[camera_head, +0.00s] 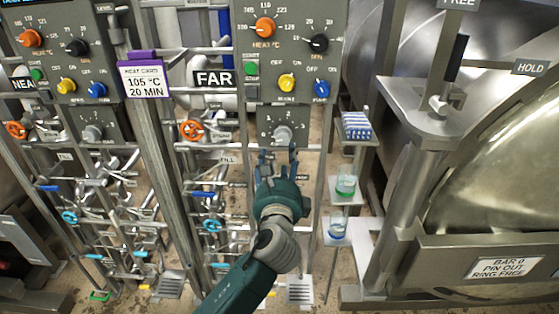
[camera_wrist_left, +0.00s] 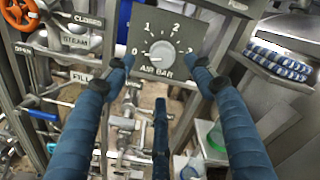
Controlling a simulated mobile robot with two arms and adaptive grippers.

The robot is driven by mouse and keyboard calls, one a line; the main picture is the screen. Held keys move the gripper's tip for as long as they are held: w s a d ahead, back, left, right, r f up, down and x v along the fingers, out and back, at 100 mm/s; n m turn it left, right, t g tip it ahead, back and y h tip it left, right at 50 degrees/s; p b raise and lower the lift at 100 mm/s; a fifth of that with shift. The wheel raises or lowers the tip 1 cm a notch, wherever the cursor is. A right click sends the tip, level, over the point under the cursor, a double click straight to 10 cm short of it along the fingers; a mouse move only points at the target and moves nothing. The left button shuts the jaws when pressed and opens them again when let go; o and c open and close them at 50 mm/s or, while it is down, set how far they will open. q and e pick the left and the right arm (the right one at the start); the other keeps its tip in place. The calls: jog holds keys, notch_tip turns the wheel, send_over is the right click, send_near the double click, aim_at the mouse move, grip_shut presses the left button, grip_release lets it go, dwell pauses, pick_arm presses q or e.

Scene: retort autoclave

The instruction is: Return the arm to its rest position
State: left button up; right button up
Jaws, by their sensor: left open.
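My left arm comes up from the bottom of the head view. Its teal and grey left gripper (camera_head: 279,157) is open, with the fingers pointing up at the far panel, just below the grey air knob (camera_head: 283,134). In the left wrist view the blue fingers (camera_wrist_left: 163,68) stand spread on either side of the AIR BAR dial plate (camera_wrist_left: 185,33), with its grey knob (camera_wrist_left: 163,52) between and beyond the tips. Nothing is held. I cannot tell whether a tip touches the plate. My right gripper is not in view.
The far panel (camera_head: 298,74) with coloured knobs is above the gripper. Pipes and valves with blue handles (camera_head: 212,225) crowd the left. At right, a post holds small shelves with a blue-striped stack (camera_head: 356,126) and a green container (camera_head: 346,187), beside the large steel vessel (camera_head: 500,190).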

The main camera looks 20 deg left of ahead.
pick_arm(q)
notch_tip(320, 180, down, 26)
jog(key=s+n+g+h, duration=0.2)
jog(key=n+g, duration=0.1)
jog(key=g, duration=0.1)
jog(key=s+f+n+g+h, duration=0.15)
jog(key=s+f, duration=0.25)
jog(key=f, duration=0.4)
jog(key=s+f+n+g+b, duration=0.1)
jog(key=s+f+n+g, duration=0.1)
jog(key=s+f, duration=0.4)
jog(key=s+f+n+g, duration=0.2)
jog(key=s+f, duration=0.1)
jog(key=f, duration=0.6)
jog(key=s+a+f+n+g+h, duration=0.1)
jog(key=s+f+n+g, duration=0.15)
jog(key=s+f, duration=0.65)
jog(key=s+a+f+n+g, duration=0.1)
jog(key=s+f+n, duration=0.2)
jog(key=s+f, duration=0.55)
jog(key=s+f+n+g, duration=0.1)
jog(key=s+f+n, duration=0.1)
jog(key=s, duration=1.1)
jog(key=s+a+f+n+g+b, duration=0.1)
jog(key=s+n, duration=0.4)
jog(key=s, duration=0.7)
notch_tip(320, 180, down, 2)
jog(key=shift+s+a+f+g, duration=0.1)
jog(key=shift+s+a+g, duration=0.2)
jog(key=shift+g, duration=0.4)
